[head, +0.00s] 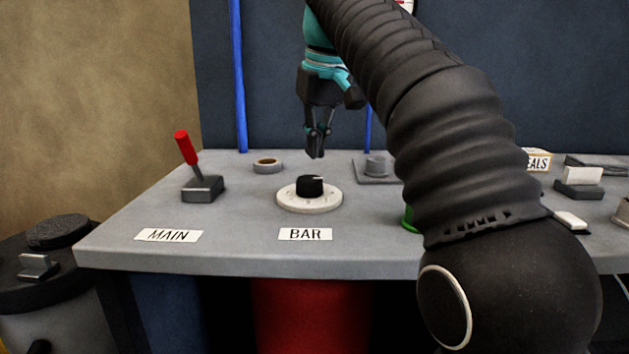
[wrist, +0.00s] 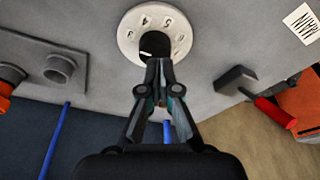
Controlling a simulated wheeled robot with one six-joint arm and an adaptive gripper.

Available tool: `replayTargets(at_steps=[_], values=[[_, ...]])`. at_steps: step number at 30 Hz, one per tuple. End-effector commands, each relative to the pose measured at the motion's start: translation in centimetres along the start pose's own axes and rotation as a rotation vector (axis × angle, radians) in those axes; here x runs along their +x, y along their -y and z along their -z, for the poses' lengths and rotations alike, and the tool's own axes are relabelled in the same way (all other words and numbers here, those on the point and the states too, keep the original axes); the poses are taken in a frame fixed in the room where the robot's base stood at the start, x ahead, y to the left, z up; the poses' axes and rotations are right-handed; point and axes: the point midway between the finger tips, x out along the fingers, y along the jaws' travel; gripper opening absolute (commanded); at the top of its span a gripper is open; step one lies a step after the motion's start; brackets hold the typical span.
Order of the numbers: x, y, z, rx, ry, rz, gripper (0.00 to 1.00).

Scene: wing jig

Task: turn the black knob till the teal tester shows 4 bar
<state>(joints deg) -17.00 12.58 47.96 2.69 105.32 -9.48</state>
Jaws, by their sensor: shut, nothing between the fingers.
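The black knob (head: 310,186) stands on a round white numbered dial (head: 290,203) on the grey bench, behind the BAR label (head: 305,234). My gripper (head: 316,156) is shut and empty, pointing down above and slightly behind the knob, apart from it in the head view. In the wrist view, the fingertips (wrist: 159,62) overlap the lower part of the knob (wrist: 154,44). Some dial numbers, such as 4 and 5, show there. A small piece of a white gauge face (head: 408,5) shows at the top behind my arm; its reading is hidden. I cannot make out a teal tester.
A red-handled lever (head: 187,150) stands at left behind the MAIN label (head: 168,235). A grey ring (head: 267,165) and a grey socket block (head: 375,167) sit behind the dial. Blue hoses (head: 239,80) run up the back. My arm covers the bench's right-middle part.

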Motion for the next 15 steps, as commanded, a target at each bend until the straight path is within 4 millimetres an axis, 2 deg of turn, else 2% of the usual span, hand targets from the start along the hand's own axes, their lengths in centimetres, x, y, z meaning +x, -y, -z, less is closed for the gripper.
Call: replayTargets(at_steps=[6,15], values=[[2.5,0.8,-0.6,-0.013,0.002,0.004,0.0],[5.6,0.7,-1.3,-0.012,0.0,0.003,0.0]])
